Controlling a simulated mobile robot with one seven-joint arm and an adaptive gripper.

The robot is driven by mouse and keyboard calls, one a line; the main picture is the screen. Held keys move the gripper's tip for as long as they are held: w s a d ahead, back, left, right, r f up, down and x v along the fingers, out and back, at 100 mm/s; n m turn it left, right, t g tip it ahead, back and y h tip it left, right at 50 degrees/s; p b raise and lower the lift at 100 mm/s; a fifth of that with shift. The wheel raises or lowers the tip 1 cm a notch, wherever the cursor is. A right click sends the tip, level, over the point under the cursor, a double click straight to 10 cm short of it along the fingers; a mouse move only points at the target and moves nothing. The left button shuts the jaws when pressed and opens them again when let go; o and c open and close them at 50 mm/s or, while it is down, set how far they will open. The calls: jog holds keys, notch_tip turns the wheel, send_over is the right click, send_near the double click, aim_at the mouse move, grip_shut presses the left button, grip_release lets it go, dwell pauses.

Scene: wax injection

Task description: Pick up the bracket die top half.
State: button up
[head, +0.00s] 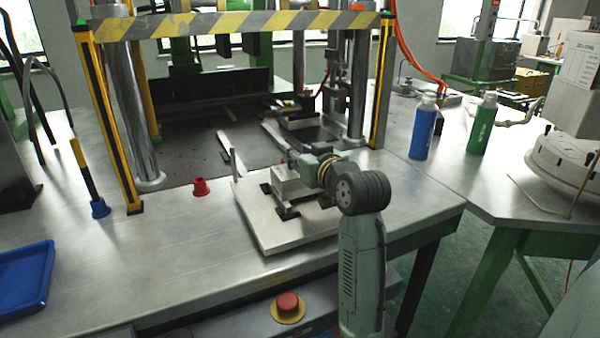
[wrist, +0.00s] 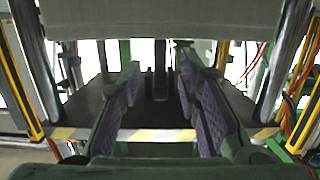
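A pale metal die block (head: 287,188) sits on a flat metal plate (head: 265,232) on the bench, with black clamps around its foot. I cannot tell its top half from the lower half at this size. My gripper (head: 298,160) is at the block's upper back edge; whether it touches the block is unclear. In the wrist view my gripper (wrist: 160,78) has its two purple-padded fingers spread apart, with only background seen between them. A large plain grey surface (wrist: 175,18) fills the top of the wrist view; I cannot tell what it is.
A striped press frame (head: 235,24) with metal columns stands behind. A blue tray (head: 25,278) lies far left. Blue (head: 424,128) and green (head: 482,125) bottles stand right. A red button (head: 288,303) is at the front.

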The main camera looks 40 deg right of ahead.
grip_shut()
jog(key=shift+r, duration=0.1)
dwell(0.8)
